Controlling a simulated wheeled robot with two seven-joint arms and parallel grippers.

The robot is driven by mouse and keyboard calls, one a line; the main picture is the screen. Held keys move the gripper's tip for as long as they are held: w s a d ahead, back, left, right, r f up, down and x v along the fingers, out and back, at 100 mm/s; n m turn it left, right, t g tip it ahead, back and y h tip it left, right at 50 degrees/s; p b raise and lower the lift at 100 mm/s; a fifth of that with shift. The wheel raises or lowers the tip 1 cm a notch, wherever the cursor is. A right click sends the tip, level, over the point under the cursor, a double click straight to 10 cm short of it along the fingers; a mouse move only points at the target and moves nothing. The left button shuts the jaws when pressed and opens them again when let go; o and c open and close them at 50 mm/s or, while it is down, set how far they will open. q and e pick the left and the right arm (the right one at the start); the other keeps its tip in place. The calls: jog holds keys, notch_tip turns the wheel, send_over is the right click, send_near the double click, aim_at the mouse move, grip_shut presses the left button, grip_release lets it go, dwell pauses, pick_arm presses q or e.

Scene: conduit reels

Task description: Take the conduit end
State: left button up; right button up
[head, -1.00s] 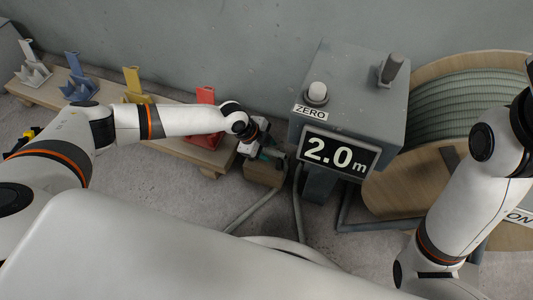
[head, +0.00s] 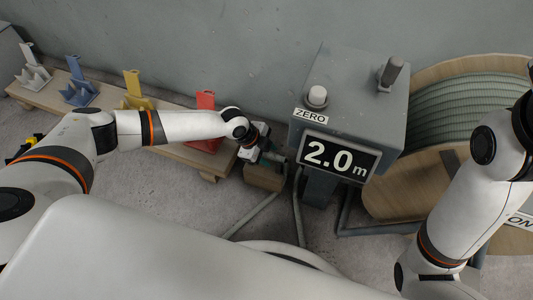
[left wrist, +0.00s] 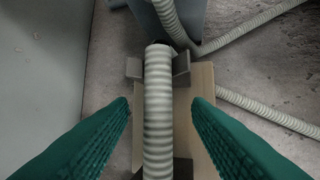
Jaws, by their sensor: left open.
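The conduit end (left wrist: 158,95) is a pale grey-green ribbed tube. In the left wrist view it lies in a grey cradle (left wrist: 181,70) on a wooden block (left wrist: 203,88). My left gripper (left wrist: 160,103) has two green ridged fingers. They are open, one on each side of the conduit, with a gap on both sides. In the head view my left gripper (head: 264,156) is over the wooden block (head: 263,178), and its wrist hides most of the conduit end. My right arm is at the right of the head view, but its gripper is out of the picture.
A grey meter box (head: 352,95) reading 2.0 m stands right of the left gripper. A large wooden reel (head: 415,185) of conduit is behind my right arm. Red (head: 206,100), yellow (head: 133,84), blue (head: 77,72) and grey (head: 29,55) holders stand on a low plank at left.

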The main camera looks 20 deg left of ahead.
pick_arm(q)
jog(key=shift+c, duration=0.6)
grip_shut()
